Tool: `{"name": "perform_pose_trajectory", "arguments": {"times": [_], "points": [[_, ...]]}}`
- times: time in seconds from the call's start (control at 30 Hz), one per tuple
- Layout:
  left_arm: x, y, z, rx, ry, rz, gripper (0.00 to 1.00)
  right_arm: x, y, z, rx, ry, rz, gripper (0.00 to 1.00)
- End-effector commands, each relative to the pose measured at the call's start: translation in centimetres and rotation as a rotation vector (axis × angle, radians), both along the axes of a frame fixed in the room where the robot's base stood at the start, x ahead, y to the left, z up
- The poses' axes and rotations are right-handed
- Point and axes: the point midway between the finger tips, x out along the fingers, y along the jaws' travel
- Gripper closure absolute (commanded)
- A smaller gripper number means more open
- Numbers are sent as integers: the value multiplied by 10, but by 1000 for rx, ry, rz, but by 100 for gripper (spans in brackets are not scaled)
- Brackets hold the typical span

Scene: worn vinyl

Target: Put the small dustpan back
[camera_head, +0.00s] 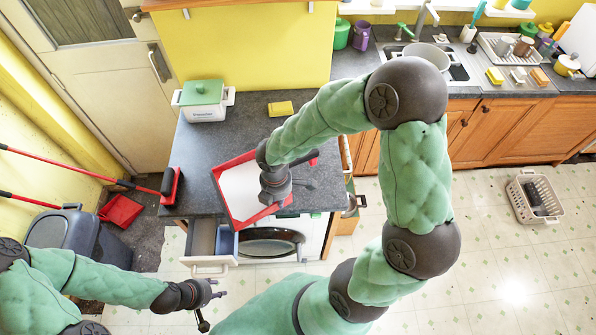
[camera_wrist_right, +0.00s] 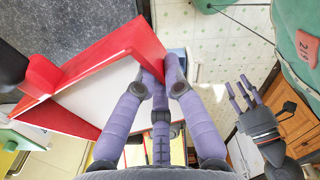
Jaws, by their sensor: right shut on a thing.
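A red-edged pan with a white inside, which looks like the small dustpan (camera_head: 238,188), is over the front edge of the dark counter. My right gripper (camera_head: 275,192) is shut on its red rim from above. In the right wrist view, the purple fingers (camera_wrist_right: 160,80) close on the red rim of the pan (camera_wrist_right: 100,50). I cannot tell whether the pan rests on the counter. My left gripper (camera_head: 214,293) is low at the left, empty, its fingers spread. It also shows in the right wrist view (camera_wrist_right: 243,95).
An open drawer (camera_head: 210,266) sticks out below the pan, beside a round appliance door (camera_head: 270,243). A green-lidded white pot (camera_head: 205,103) and a yellow sponge (camera_head: 280,108) stand on the counter. A larger red dustpan (camera_head: 120,210) is on the floor by a grey bin (camera_head: 65,235).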

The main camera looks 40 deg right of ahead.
Motion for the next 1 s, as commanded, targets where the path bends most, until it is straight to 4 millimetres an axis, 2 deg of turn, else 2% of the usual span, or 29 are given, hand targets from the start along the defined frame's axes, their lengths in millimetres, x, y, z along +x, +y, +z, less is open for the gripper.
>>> {"name": "perform_pose_trajectory", "arguments": {"times": [0.03,0.13,0.23,0.67,0.8,1.0], "points": [[0,0,-7,0,-1,0,60,-2,4,-4,0,-3,1,100],[0,0,-9,0,-1,1,60,-4,6,-5,-1,-2,-4,100],[1,0,-9,0,-1,1,60,0,1,-8,-1,0,-9,100],[0,0,0,0,-1,1,60,53,-67,-48,-1,2,-11,100],[0,0,-1,0,-1,1,60,65,-81,-74,-1,3,-8,100],[0,0,-1,0,-1,1,60,77,-95,-95,-1,-1,-7,100]]}}
